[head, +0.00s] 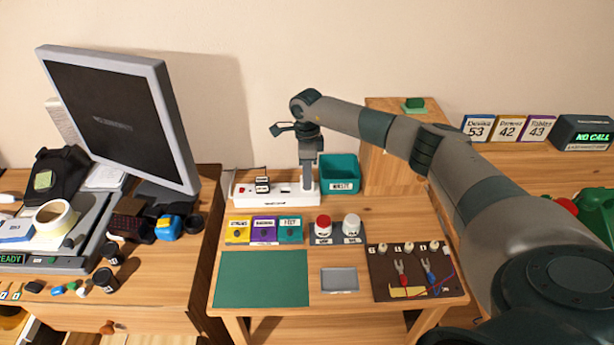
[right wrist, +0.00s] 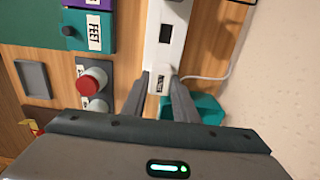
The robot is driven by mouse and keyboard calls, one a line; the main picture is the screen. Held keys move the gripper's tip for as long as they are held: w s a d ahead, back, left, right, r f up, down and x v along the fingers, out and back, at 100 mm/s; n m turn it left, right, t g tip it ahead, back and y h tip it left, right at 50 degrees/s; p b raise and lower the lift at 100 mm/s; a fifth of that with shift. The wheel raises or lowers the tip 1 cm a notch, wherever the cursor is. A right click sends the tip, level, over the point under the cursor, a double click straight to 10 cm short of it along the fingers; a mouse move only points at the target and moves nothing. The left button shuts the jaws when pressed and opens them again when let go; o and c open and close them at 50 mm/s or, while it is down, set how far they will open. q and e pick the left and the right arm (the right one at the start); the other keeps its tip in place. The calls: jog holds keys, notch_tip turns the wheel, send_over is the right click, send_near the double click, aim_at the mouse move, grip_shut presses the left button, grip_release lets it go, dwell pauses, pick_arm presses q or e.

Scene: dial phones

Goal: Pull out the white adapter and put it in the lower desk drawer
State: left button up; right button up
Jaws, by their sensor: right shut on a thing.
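A white power strip (head: 245,194) lies at the back of the middle table, with dark plugs (head: 262,185) standing in it. My right gripper (head: 308,172) points down at its right end. In the right wrist view the fingers (right wrist: 160,100) are shut on a white block with a dark label, the white adapter (right wrist: 157,94). Its base is hidden, so I cannot tell whether it is still seated in the strip. A drawer front with a brown knob (head: 107,327) shows at the bottom of the left desk; it looks shut. My left gripper is out of view.
A teal bin (head: 339,185) stands just right of the gripper, beside a wooden box (head: 391,180). In front are coloured label blocks (head: 264,230), red (head: 323,224) and white buttons, a green mat (head: 262,279) and a wire board (head: 385,285). A monitor (head: 120,115) stands left.

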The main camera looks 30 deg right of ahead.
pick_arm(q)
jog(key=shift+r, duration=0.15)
pick_arm(e)
jog(key=shift+r, duration=0.35)
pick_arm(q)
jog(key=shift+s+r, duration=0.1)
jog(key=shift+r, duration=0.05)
pick_arm(e)
jog(key=shift+r, duration=0.35)
pick_arm(q)
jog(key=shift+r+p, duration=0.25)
jog(key=shift+p, duration=0.25)
pick_arm(e)
jog(key=shift+r, duration=0.45)
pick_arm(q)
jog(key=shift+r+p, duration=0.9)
pick_arm(e)
jog(key=shift+r, duration=1.9)
